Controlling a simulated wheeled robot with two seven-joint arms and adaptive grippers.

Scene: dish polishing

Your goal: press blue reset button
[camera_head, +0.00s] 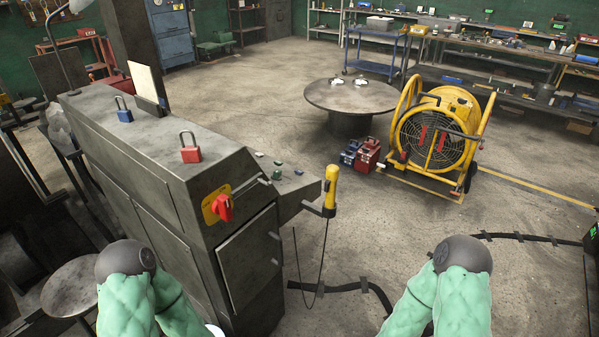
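A grey control cabinet (160,165) stands left of centre. Its sloping side panel (295,193) carries several small buttons: a pale one (258,154), dark green ones (277,174), and a small bluish one (298,172) toward the right. They are too small to tell for certain which is the blue reset button. My two green-sleeved arms, with dark round joints, show at the bottom left and bottom right. Both are apart from the panel. Neither gripper shows in this view.
A red rotary switch (222,207), a red padlock (190,148) and a blue padlock (123,110) are on the cabinet. A black cable (350,286) lies on the floor. A yellow fan (436,135) stands beyond.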

